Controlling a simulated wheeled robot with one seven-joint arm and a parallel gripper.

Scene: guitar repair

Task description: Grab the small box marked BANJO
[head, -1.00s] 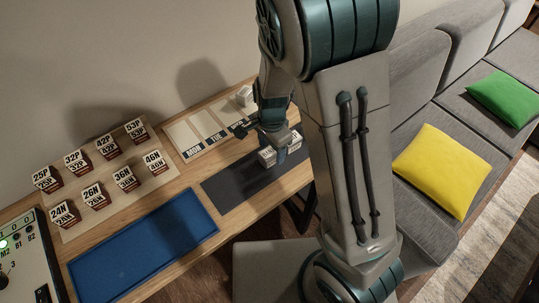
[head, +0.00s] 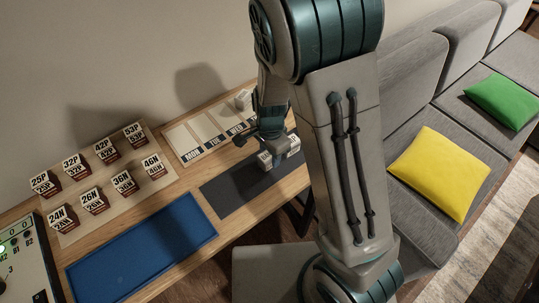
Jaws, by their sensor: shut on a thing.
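Small white boxes sit at the dark grey mat (head: 232,192) on the wooden table. One white box (head: 264,160) shows at the left of my gripper, and another (head: 294,146) shows at its right, partly hidden by the arm. Their print is too small to read, so I cannot tell which is marked BANJO. My gripper (head: 276,151) is down at these boxes, pointing downward, and is shut on a small white box. The fingers are partly hidden, and I cannot make out exactly which box they hold.
A blue tray (head: 140,248) lies left of the mat. Several labelled boxes stand on a beige board (head: 110,183) farther left. A grey sofa (head: 420,90) stands at right.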

